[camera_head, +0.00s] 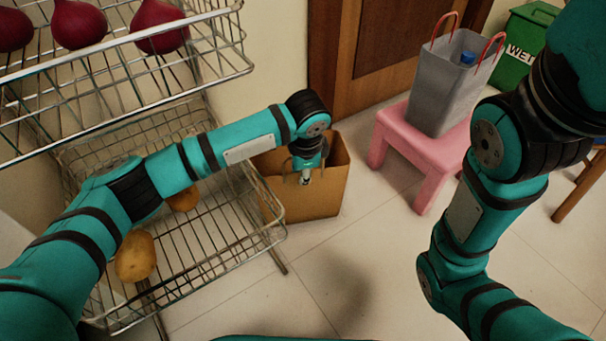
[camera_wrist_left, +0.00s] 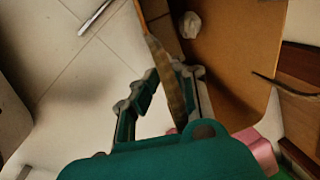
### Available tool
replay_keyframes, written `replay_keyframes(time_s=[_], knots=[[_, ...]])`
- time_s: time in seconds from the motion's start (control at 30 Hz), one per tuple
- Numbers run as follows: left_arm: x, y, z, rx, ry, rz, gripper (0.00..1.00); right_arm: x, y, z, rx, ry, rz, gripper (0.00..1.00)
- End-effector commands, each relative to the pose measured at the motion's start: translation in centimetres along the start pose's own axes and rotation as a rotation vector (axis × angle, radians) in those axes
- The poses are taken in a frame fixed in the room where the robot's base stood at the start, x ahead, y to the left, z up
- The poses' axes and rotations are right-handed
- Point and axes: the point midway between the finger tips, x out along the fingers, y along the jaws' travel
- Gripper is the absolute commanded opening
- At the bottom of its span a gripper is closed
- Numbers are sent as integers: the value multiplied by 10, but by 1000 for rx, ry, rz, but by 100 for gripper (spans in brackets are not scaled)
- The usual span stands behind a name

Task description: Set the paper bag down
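The brown paper bag (camera_head: 305,200) is upright and open-topped, beside the lower wire rack. My left gripper (camera_head: 306,177) points down at the bag's near rim. In the left wrist view, the bag's wall (camera_wrist_left: 240,45) runs to a rim edge that passes between the fingers of my left gripper (camera_wrist_left: 168,78). The fingers stand apart, with a gap between the left finger and the rim. A small white crumpled thing (camera_wrist_left: 190,25) shows inside the bag. The bag's underside is hidden, so floor contact is hard to judge. My right gripper is out of view.
A wire rack (camera_head: 215,245) holding potatoes (camera_head: 136,256) stands at left, with red onions (camera_head: 78,22) above. A pink stool (camera_head: 432,157) carries a grey bag (camera_head: 447,95) with red handles. A green bin (camera_head: 525,50) is behind. Tiled floor (camera_head: 330,270) in front is clear.

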Motion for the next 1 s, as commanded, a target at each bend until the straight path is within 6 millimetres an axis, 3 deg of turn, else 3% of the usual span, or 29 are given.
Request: replay_keyframes(time_s=[0.03, 0.2, 0.27, 0.6, 1.0], knots=[[-1, 0, 0, 0, 1, -1, 0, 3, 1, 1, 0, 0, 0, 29], [1, 0, 0, 0, 0, 1, 24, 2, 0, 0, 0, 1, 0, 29], [1, 0, 0, 0, 0, 1, 29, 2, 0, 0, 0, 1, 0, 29], [-2, 0, 0, 1, 1, 0, 29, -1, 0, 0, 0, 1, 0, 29], [-65, -1, 0, 1, 0, 2, 29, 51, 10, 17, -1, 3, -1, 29]])
